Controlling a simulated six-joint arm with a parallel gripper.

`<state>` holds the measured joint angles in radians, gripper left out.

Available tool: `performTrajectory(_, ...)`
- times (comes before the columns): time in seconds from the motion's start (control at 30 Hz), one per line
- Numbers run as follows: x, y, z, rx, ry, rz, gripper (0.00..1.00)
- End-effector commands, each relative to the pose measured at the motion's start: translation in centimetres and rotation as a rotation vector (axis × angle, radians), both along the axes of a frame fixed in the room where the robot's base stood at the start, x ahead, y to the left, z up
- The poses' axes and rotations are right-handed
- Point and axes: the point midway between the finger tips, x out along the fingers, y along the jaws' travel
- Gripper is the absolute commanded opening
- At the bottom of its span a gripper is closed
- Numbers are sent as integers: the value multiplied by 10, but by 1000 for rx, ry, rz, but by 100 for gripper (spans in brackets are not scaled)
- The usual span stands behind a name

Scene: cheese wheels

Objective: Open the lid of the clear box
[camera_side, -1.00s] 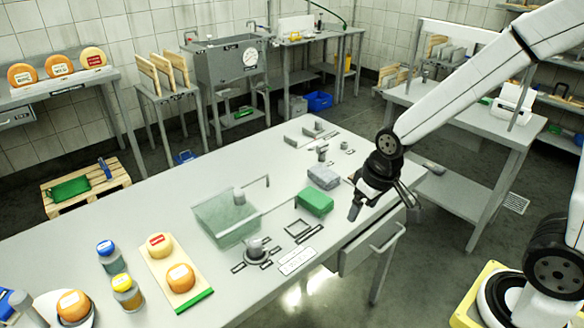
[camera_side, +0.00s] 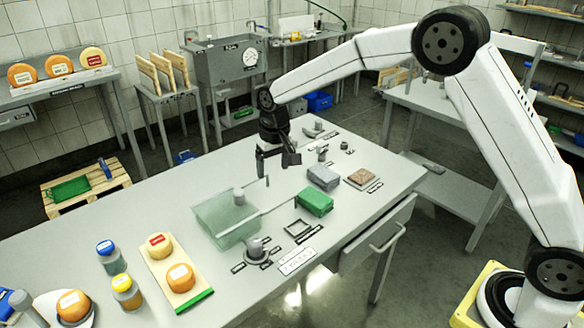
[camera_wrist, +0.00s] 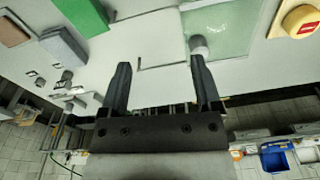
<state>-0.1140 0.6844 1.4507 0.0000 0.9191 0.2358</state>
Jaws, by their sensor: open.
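The clear box (camera_side: 226,222) stands on the grey table as a pale green see-through shape. A grey cylindrical knob (camera_side: 239,196) shows at its top, and a thin bent rod (camera_side: 262,211) runs beside it. In the wrist view the clear box (camera_wrist: 222,28) is at the upper right, with the knob (camera_wrist: 198,45) just beyond the right fingertip. My gripper (camera_side: 278,165) is open and empty, above the table just behind the box in the side view. In the wrist view my gripper's fingers (camera_wrist: 160,68) are spread with nothing between them. Whether the lid is closed is unclear.
A green block (camera_side: 314,202), a grey block (camera_side: 323,177) and a brown slab (camera_side: 364,178) lie right of the box. Cheese wheels (camera_side: 180,277) on a board and small jars (camera_side: 127,292) stand to its left. A round metal piece (camera_side: 255,250) sits in front.

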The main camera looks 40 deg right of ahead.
Motion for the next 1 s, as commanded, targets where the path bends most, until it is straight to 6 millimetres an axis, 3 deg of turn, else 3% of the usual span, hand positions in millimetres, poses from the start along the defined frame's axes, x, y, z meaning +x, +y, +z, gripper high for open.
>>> performTrajectory(0.2, 35, 18, -8, -1, 29, -22, 81)
performTrajectory(0.5, 68, 41, -20, -3, 66, -54, 81)
performTrajectory(1.0, 82, 54, -27, -7, 88, -75, 81)
